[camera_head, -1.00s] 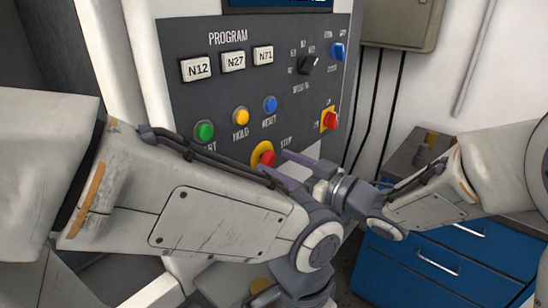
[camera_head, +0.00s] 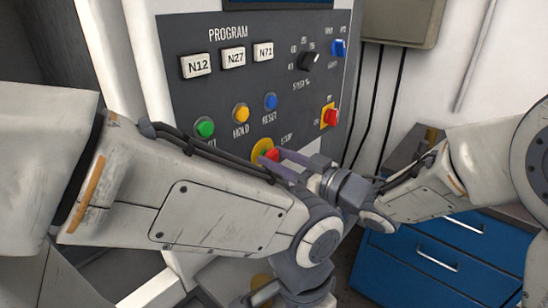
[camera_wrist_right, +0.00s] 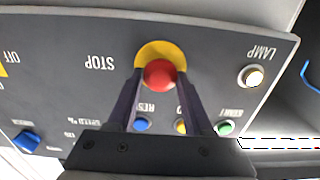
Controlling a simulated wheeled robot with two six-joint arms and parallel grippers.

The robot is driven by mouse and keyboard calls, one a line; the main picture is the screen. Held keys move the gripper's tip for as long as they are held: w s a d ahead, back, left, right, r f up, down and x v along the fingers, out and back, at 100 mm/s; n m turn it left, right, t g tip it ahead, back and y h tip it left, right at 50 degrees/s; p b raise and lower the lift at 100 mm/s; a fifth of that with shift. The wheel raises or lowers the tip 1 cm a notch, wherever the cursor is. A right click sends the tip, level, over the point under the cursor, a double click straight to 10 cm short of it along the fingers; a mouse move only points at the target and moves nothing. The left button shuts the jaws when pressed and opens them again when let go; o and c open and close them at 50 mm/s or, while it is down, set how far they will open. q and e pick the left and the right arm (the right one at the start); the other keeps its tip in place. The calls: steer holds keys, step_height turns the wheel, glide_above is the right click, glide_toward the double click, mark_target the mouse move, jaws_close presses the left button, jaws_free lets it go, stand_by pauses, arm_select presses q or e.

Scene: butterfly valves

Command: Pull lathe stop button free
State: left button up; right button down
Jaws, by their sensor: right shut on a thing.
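The lathe's red stop button (camera_head: 271,155) sits on a yellow backing on the grey control panel (camera_head: 218,88), beside the word STOP. It is a round red knob (camera_wrist_right: 160,73) in the right wrist view. My right gripper (camera_head: 274,160) has its two purple fingers on either side of the button and is shut on it. In the right wrist view the gripper (camera_wrist_right: 160,80) reaches the button's left and right sides. My left arm crosses the lower left of the head view; its fingers are not seen.
Green (camera_head: 205,128), yellow (camera_head: 241,114) and blue (camera_head: 270,102) buttons sit close above the stop button. A red switch (camera_head: 330,117) on yellow is to the right. A blue drawer cabinet (camera_head: 440,262) stands at the lower right. My left forearm passes close below the panel.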

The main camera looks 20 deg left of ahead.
steer(key=shift+c, duration=1.5)
jaws_free()
steer(key=shift+d, duration=0.15)
steer(key=shift+d, duration=0.1)
steer(key=b+v, duration=0.1)
steer(key=v, duration=0.9)
steer(key=shift+d, duration=0.15)
